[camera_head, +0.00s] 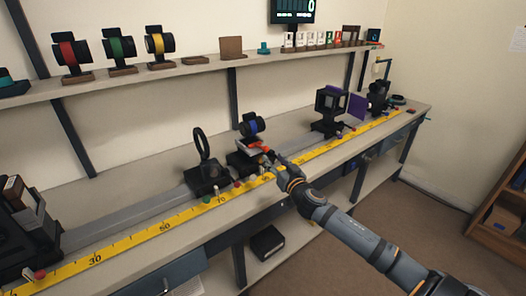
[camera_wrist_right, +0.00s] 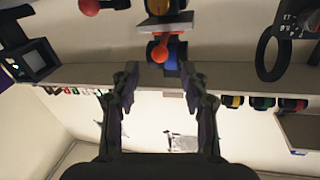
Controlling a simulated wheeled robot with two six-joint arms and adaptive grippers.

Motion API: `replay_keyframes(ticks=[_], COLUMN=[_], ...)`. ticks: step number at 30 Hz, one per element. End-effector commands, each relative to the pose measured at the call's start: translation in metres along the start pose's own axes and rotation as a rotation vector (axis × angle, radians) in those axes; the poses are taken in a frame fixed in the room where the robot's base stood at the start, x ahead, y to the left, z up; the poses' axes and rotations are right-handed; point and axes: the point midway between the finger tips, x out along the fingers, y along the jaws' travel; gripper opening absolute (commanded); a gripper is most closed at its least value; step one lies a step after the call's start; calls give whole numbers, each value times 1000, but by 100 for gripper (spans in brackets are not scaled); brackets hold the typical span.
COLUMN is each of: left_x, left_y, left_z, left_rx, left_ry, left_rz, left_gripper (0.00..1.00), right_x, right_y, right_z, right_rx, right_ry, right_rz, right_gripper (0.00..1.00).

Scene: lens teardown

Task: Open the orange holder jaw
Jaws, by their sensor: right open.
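The holder (camera_head: 243,160) stands on the rail near the middle of the bench, with a blue-banded lens (camera_head: 252,126) at its top. Its orange-red jaw part (camera_head: 255,144) shows right at my right gripper (camera_head: 270,156). In the right wrist view, which looks upside down, a red-orange ball knob (camera_wrist_right: 160,53) on a short stem sits ahead of my right gripper (camera_wrist_right: 158,82). The blue band (camera_wrist_right: 168,64) shows just behind the knob. The right fingers are spread and empty, and the knob lies between their lines, not gripped. My left gripper is out of view.
A black ring holder (camera_head: 204,168) stands left of the holder. A dark box-shaped mount (camera_head: 328,110) and a purple plate (camera_head: 357,106) stand to the right. A yellow ruler (camera_head: 150,234) runs along the bench front. A shelf (camera_head: 200,68) with several lenses hangs behind.

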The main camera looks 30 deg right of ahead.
Motion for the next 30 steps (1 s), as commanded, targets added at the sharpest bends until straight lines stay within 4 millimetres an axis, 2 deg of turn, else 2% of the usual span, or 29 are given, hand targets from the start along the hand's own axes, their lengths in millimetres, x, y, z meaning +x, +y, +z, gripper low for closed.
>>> replay_keyframes(ticks=[6,10,15,23,25,30], left_x=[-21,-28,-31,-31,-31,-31], left_y=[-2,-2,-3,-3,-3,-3], left_z=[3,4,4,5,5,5], left_rx=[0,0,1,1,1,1], left_ry=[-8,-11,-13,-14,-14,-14], left_rz=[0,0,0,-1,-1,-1], left_gripper=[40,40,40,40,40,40], right_x=[46,66,78,80,80,79], right_y=[0,0,-1,0,0,0], right_z=[-6,-3,-1,1,1,1], right_rx=[11,7,3,-1,-1,-1], right_ry=[1,-1,-1,-1,-1,-1], right_rz=[3,1,-1,-2,-2,-1], right_gripper=[46,46,46,46,40,17])
